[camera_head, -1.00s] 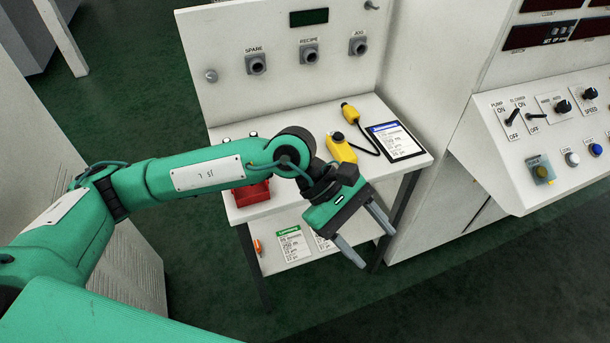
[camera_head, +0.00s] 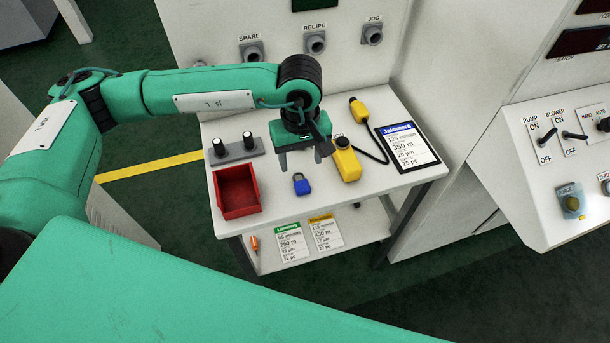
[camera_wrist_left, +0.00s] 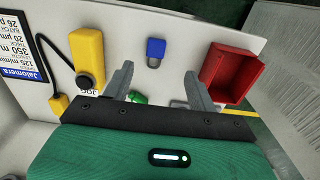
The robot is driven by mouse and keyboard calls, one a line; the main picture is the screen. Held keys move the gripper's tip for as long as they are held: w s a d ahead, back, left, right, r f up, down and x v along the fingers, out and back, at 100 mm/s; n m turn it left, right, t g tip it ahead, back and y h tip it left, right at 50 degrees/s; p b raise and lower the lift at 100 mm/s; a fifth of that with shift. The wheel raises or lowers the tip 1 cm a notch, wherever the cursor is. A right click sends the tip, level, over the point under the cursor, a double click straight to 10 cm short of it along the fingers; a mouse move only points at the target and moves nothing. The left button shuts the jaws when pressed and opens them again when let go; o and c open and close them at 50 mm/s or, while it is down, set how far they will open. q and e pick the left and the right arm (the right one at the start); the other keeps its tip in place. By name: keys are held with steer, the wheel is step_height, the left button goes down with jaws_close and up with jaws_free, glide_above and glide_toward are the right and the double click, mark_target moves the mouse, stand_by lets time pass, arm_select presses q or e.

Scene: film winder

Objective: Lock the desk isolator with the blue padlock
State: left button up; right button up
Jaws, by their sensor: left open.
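The blue padlock (camera_head: 301,184) lies on the white desk top, between the red tray and the yellow pendant. It also shows in the left wrist view (camera_wrist_left: 156,47), beyond the fingertips, with its grey shackle toward the gripper. My left gripper (camera_head: 300,160) is open and empty, pointing down above the desk just behind the padlock in the head view. Its fingers, apart in the left wrist view (camera_wrist_left: 157,77), do not touch the padlock. I cannot tell which fitting is the desk isolator. My right gripper is not in view.
A red tray (camera_head: 221,205) and a grey block with two black knobs (camera_head: 235,149) stand left of the padlock. A yellow pendant (camera_head: 346,160) with a black cable and a tablet (camera_head: 406,148) lie right. An upright panel (camera_head: 200,70) stands behind. Cards lie on the lower shelf.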

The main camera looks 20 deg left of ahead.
arm_select(q)
steer(key=p, duration=0.2)
glide_above(303, 188)
steer(key=s, duration=0.1)
step_height(303, 188, down, 6)
steer(key=shift+r, duration=0.1)
steer(key=shift+w+f, duration=0.1)
steer(key=shift+f, duration=0.2)
steer(key=shift+f+p, duration=0.3)
steer(key=shift+f, duration=0.15)
steer(key=f+p, duration=0.1)
steer(key=f, duration=0.2)
steer(key=shift+w+d+f+p, duration=0.1)
steer(key=shift+w+f+p, duration=0.1)
steer(key=shift+w+p, duration=0.15)
steer(key=shift+f, duration=0.5)
steer(key=c, duration=1)
steer(key=shift+c, duration=0.5)
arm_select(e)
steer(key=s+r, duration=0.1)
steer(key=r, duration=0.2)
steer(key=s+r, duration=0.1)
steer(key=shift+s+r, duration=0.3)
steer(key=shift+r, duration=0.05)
